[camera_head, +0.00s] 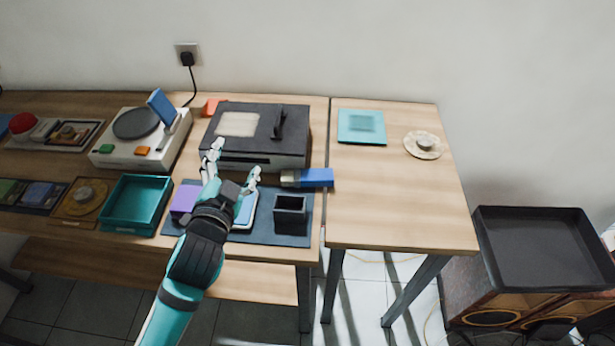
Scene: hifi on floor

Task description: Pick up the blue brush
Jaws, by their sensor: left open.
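The blue brush (317,177) lies on the wooden table, at the right end of the dark mat (265,238) and in front of the black-lidded box. Its blue part points right, and its pale, dark-banded end points left. My left gripper (233,163) is open, with its two fingers spread and pointing away from me. It is to the left of the brush, apart from it, with nothing between the fingers. It appears over the front of the black-lidded box; its height is hard to tell. My right gripper is not in view.
A black-lidded box (293,127) stands behind the brush. A dark open cup (291,215) stands in front of it. A purple block (185,200) and a teal tray (134,204) are left of my gripper. The right table (400,205) is mostly clear.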

